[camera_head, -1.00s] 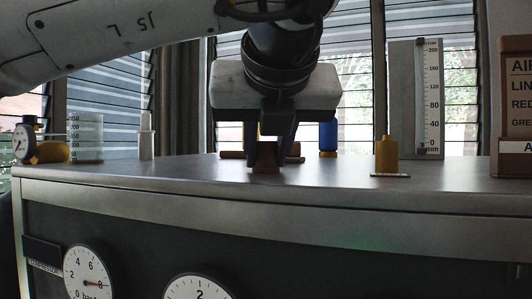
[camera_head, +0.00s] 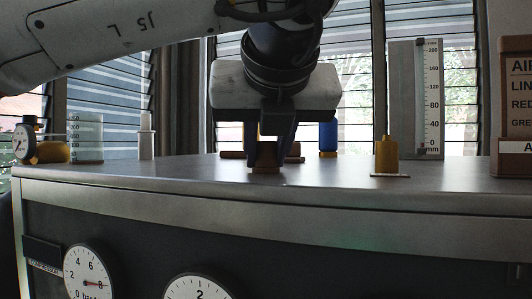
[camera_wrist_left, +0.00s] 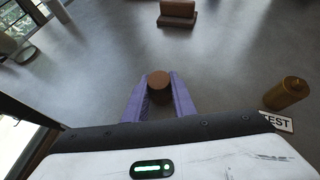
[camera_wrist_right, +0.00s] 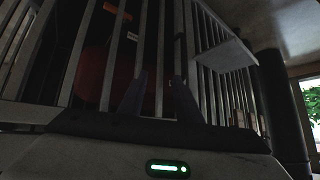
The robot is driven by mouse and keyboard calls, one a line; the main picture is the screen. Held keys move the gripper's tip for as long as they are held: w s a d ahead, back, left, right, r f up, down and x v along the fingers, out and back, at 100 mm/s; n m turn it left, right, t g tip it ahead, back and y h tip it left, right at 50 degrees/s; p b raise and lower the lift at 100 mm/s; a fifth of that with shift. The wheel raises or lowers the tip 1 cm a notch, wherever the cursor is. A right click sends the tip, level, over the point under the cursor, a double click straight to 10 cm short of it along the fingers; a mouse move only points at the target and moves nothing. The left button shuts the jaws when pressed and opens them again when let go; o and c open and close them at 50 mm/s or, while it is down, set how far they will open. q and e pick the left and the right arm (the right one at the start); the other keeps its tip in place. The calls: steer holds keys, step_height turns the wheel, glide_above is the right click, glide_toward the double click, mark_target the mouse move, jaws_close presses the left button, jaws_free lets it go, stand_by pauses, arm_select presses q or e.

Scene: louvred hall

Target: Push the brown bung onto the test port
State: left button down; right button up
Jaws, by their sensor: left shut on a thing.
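The brown bung (camera_head: 265,158) is held between the fingers of my left gripper (camera_head: 271,146), just above or on the bench top; I cannot tell whether it touches. In the left wrist view its round brown top (camera_wrist_left: 158,80) shows between the purple fingertips (camera_wrist_left: 158,88). The brass test port (camera_head: 387,156) stands upright on the bench, right of the gripper and apart from it. In the left wrist view the port (camera_wrist_left: 286,93) is at the right, beside a "TEST" label (camera_wrist_left: 277,122). My right gripper (camera_wrist_right: 161,78) shows open and empty in its wrist view, before pale bars.
A brown stepped block (camera_wrist_left: 177,12) lies beyond the left gripper. A blue cylinder (camera_head: 328,138) and a height scale (camera_head: 416,100) stand at the back. The bench top between bung and port is clear.

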stand_by(0.3)
arm_select(q)
steer(key=shift+r+p, duration=1.8)
steer(key=shift+r, duration=0.8)
steer(key=shift+f, duration=0.1)
